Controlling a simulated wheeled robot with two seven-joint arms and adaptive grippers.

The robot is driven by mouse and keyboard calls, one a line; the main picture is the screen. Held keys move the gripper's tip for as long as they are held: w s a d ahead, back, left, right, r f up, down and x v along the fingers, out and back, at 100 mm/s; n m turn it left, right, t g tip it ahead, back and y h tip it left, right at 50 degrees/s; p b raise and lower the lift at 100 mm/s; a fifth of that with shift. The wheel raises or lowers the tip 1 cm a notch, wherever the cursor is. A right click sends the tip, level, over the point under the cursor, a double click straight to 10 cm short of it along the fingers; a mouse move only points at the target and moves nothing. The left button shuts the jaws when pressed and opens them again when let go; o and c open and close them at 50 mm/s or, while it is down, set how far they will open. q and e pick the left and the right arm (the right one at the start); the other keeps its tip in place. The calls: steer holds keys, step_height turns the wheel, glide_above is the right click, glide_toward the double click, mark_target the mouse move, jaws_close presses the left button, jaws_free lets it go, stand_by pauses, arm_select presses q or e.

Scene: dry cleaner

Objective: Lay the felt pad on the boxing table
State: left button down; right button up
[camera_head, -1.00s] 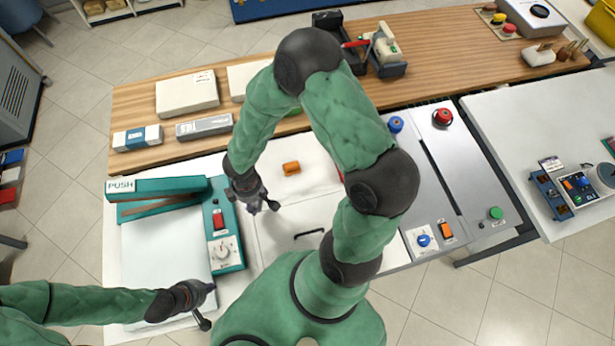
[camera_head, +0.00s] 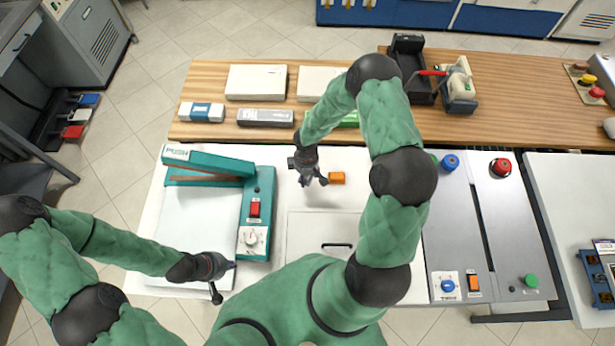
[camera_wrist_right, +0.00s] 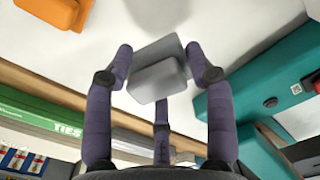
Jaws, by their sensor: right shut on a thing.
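My right gripper (camera_head: 310,177) hangs over the back part of the white tabletop (camera_head: 312,225), just left of an orange block (camera_head: 337,178). In the right wrist view its fingers (camera_wrist_right: 158,62) are shut on a small grey two-layered block (camera_wrist_right: 157,80), which looks like the felt pad. The pad is hardly visible in the head view. I cannot tell whether it touches the white surface below. My left gripper (camera_head: 225,279) has its fingers apart and empty over the front of the teal press's white plate.
The teal press (camera_head: 258,215) stands left of the right gripper. A wooden counter (camera_head: 230,131) behind holds white boxes (camera_head: 256,82), a grey box (camera_head: 265,117) and a tape dispenser (camera_head: 458,85). A grey machine (camera_head: 475,230) stands right. A black handle (camera_head: 337,245) lies in front.

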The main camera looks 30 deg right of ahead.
mark_target(307, 178)
steer(key=shift+w+d+f, duration=0.35)
steer(key=shift+d+f, duration=0.05)
steer(key=shift+f, duration=0.3)
steer(key=shift+w+f, duration=0.1)
steer(key=shift+f, duration=1.5)
steer(key=shift+f, duration=0.1)
steer(key=o, duration=1.1)
steer(key=shift+d+r, duration=0.1)
steer(key=shift+r, duration=0.4)
step_height(307, 178, up, 11)
steer(key=shift+r+p, duration=0.15)
steer(key=shift+p, duration=0.35)
